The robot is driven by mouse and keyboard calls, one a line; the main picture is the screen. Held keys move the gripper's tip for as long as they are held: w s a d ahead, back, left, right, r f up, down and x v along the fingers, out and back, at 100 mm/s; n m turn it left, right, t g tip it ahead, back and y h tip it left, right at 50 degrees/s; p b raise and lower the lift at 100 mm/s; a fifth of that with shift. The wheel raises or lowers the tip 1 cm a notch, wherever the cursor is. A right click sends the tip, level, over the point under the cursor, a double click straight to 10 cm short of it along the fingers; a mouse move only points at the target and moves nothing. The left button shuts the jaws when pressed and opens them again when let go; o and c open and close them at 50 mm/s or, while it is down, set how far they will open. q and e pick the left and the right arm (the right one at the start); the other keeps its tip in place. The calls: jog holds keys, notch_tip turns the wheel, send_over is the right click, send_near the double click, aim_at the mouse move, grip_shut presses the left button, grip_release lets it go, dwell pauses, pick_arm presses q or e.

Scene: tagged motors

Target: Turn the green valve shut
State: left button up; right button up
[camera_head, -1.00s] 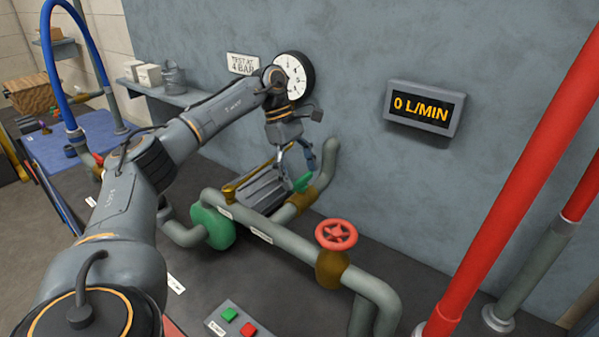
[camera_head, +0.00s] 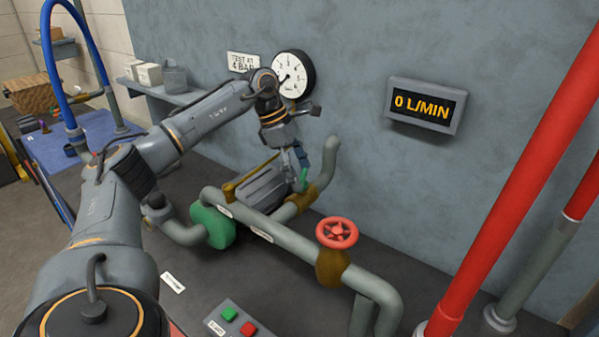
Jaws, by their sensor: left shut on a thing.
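The green valve's handle (camera_head: 304,178) shows as a small green piece above a brass valve body (camera_head: 302,201) on the pipe near the wall. My left gripper (camera_head: 302,168) points down at it and is shut on it; its fingers hide part of the handle. The handle looks steep in this view. My right gripper is out of view.
A red handwheel (camera_head: 337,233) stands on the front pipe (camera_head: 270,237), right of my left gripper. A grey motor (camera_head: 262,190) with a green pump housing (camera_head: 213,226) lies left of it. A display (camera_head: 422,108) reads 0 L/MIN. A round gauge (camera_head: 293,74) hangs behind my arm.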

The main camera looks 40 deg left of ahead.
pick_arm(q)
jog(key=n+y, duration=0.1)
jog(key=n, duration=0.2)
jog(key=n+t+y, duration=0.1)
jog(key=n, duration=0.2)
jog(key=shift+s+d+f+t+b, duration=0.15)
jog(key=shift+d+t+b, duration=0.05)
jog(key=shift+t+b, duration=0.1)
jog(key=n+y, duration=0.1)
jog(key=n, duration=0.2)
jog(key=n+y, duration=0.1)
jog(key=n, duration=0.3)
jog(key=shift+d, duration=0.15)
jog(key=shift+y, duration=0.3)
jog(key=o, duration=1.1)
jog(key=shift+o, duration=0.2)
jog(key=shift+r+t, duration=0.2)
jog(key=shift+t, duration=0.1)
jog(key=v, duration=1.1)
jog(key=shift+r, duration=0.4)
jog(key=shift+s, duration=0.1)
